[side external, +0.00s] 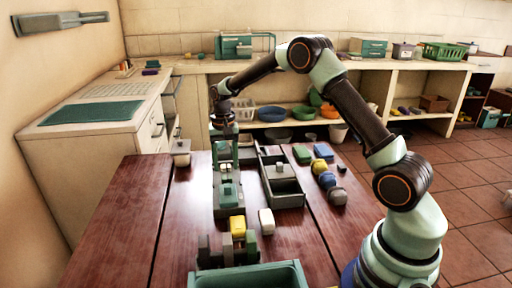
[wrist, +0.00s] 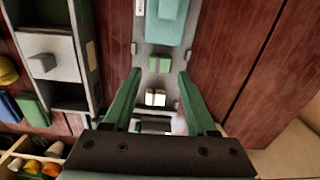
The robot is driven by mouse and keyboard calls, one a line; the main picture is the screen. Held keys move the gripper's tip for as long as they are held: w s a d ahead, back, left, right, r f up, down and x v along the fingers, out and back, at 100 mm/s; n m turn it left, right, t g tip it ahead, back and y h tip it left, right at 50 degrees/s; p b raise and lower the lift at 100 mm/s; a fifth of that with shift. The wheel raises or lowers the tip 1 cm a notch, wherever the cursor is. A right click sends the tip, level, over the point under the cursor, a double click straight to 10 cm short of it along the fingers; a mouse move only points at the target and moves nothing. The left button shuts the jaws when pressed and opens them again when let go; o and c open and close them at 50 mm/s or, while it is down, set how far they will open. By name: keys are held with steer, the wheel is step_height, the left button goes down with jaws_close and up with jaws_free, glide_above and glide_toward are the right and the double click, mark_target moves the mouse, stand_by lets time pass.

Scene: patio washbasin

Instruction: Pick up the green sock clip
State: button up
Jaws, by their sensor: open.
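My gripper (side external: 224,146) points down over a long grey holder (side external: 221,208) on the table. In the wrist view its two green fingers (wrist: 159,76) are apart, with nothing visibly held between them. A teal-green piece (side external: 229,192) lies on the holder; it also shows in the wrist view (wrist: 167,22), beyond the fingertips. A small green block (side external: 302,155) lies farther right on the table and shows at the left of the wrist view (wrist: 34,112). I cannot tell which green thing is the sock clip. The gripper hides part of the holder.
A grey compartment tray (side external: 289,200) stands right of the holder. A blue block (side external: 323,152), rounded blue and yellow pieces (side external: 327,180), a white block (side external: 266,222) and a yellow block (side external: 237,226) lie nearby. A teal bin (side external: 290,273) is in front.

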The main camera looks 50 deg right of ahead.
mark_target(227, 177)
step_height(227, 177, down, 4)
steer(key=shift+f, duration=0.2)
jaws_close()
steer(key=shift+r, duration=0.15)
